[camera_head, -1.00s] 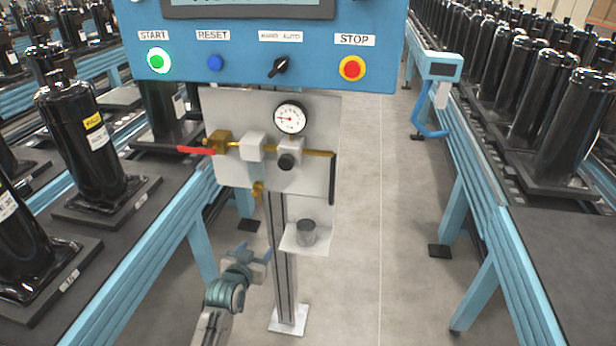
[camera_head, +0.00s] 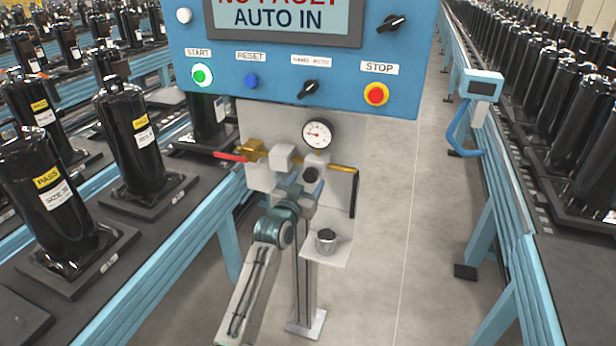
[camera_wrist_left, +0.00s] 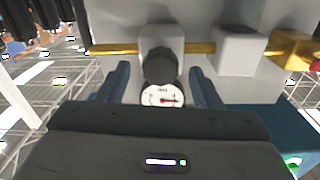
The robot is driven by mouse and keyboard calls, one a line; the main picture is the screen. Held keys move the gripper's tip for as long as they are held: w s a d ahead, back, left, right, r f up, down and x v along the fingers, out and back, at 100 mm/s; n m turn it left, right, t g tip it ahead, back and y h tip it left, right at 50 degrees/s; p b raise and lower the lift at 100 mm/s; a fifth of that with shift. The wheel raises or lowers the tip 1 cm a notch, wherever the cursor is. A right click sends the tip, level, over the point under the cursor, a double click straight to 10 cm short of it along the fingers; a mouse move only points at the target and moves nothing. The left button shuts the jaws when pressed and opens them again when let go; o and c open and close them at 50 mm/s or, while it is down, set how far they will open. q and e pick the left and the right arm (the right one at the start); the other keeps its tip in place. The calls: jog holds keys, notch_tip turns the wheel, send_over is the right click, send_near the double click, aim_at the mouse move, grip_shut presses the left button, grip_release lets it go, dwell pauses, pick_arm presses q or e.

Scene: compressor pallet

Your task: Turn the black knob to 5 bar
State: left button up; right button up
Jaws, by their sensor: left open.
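The black knob (camera_head: 311,174) sits on the front of a grey regulator block on a gold pipe, below a round white gauge (camera_head: 317,134). The gauge's red needle points left in the head view; its numbers are too small to read. My left gripper (camera_head: 306,187) is open just in front of the knob and partly covers it. In the left wrist view, which is upside down, the knob (camera_wrist_left: 160,68) lies between the two spread blue fingers (camera_wrist_left: 160,74). A gap shows on each side, and I see no contact. My right gripper is out of view.
The blue control panel (camera_head: 290,70) with buttons and switches overhangs the regulator. A red-handled valve (camera_head: 232,157) is to the left on the pipe. Conveyors with black compressors flank both sides.

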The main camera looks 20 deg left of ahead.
pick_arm(q)
jog(key=shift+w, duration=0.8)
jog(key=shift+c, duration=0.5)
jog(key=c, duration=0.9)
